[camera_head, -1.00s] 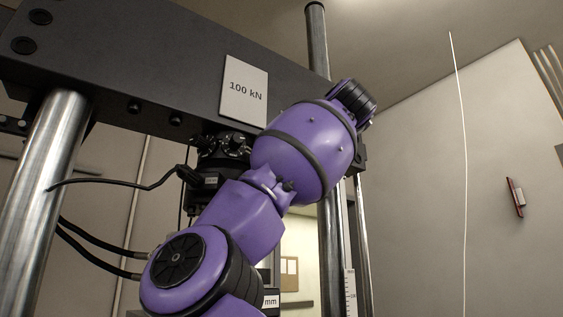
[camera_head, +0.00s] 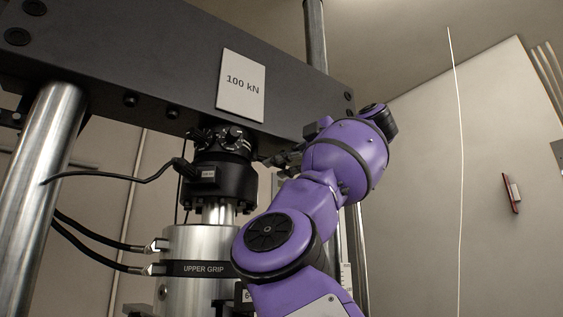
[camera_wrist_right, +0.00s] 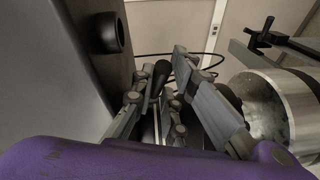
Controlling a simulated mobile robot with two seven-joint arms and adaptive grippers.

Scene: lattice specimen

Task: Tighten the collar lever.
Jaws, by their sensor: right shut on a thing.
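My right gripper (camera_head: 286,158) is up beside the black load cell (camera_head: 222,182), just under the crosshead beam. In the wrist view its two grey fingers (camera_wrist_right: 160,88) close around a black, round-ended lever handle (camera_wrist_right: 160,72). I take this for the collar lever; the fingers hide part of it. The black collar (camera_head: 222,141) with small knobs sits on top of the load cell, against the beam's underside. The lever's joint to the collar cannot be made out. My left gripper is in neither view.
The dark crosshead beam (camera_head: 165,80) with a "100 kN" plate (camera_head: 241,86) spans above. The silver upper grip (camera_head: 190,241) stands below, with black hoses (camera_head: 100,241) at its left. A steel column (camera_head: 45,190) rises at the left. Free room lies at the right.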

